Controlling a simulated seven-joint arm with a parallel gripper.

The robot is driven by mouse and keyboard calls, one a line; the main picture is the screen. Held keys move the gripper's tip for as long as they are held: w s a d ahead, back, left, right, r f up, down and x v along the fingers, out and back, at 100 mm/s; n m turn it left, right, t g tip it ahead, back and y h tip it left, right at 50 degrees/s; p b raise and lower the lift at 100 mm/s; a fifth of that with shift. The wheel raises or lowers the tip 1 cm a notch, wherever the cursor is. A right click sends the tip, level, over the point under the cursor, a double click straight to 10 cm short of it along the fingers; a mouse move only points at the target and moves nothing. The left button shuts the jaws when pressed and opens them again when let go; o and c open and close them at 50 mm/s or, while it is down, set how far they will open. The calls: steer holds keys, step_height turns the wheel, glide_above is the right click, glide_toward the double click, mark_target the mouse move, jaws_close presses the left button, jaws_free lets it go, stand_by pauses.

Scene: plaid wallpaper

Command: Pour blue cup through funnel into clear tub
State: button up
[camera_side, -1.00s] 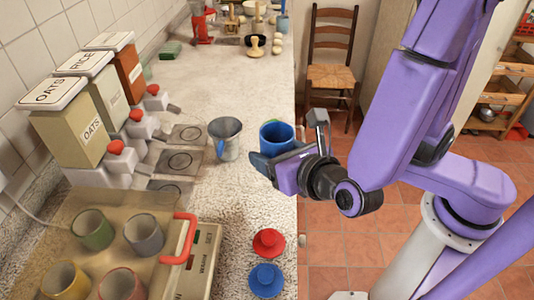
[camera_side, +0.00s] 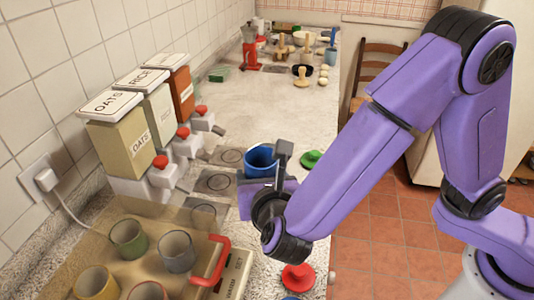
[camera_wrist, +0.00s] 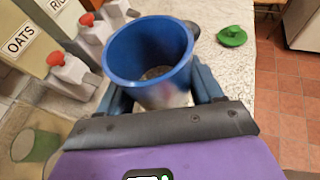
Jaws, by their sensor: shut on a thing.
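My gripper (camera_side: 268,182) is shut on the blue cup (camera_side: 261,160), which sits upright or nearly so over the counter, right of the dark square plates. In the wrist view, the blue cup (camera_wrist: 150,45) stands between the two fingers (camera_wrist: 163,98), its open rim facing up. Something pale shows inside, too unclear to name. A grey patch shows low on the cup's near side; I cannot tell what it is. I cannot make out a funnel or a clear tub; the grey metal jug seen earlier is not clearly visible, and the cup and gripper cover that area.
Dispensers marked OATS (camera_side: 120,140) and RICE (camera_side: 160,115) line the left wall. A see-through brownish box (camera_side: 75,245) with several cups and a red handle (camera_side: 212,262) stands front left. Green (camera_side: 311,158) and red (camera_side: 298,276) knobbed lids lie on the counter.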

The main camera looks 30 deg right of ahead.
steer(key=w+a+m+h, duration=0.1)
steer(key=w+a, duration=0.1)
steer(key=w, duration=0.4)
steer(key=shift+w+a+r+m+g+h, duration=0.2)
steer(key=shift+m+g+h, duration=0.1)
steer(key=shift+g+h, duration=0.1)
steer(key=shift+m+g+h, duration=0.5)
steer(key=shift+m+h, duration=0.3)
steer(key=w, duration=0.6)
steer(key=shift+w, duration=0.15)
steer(key=shift+w+d+r+m+g+h, duration=0.1)
steer(key=shift+w+d+m+g+h, duration=0.35)
steer(key=shift+w+d, duration=1.1)
steer(key=shift+w+d+r+m+g+h, duration=0.1)
steer(key=shift+w+d+m+g+h, duration=0.4)
steer(key=shift+w, duration=1.9)
steer(key=shift+w+d+m+g+h, duration=0.3)
steer(key=shift+w+d+m, duration=0.25)
steer(key=shift+w+d, duration=1)
steer(key=shift+w+a, duration=0.45)
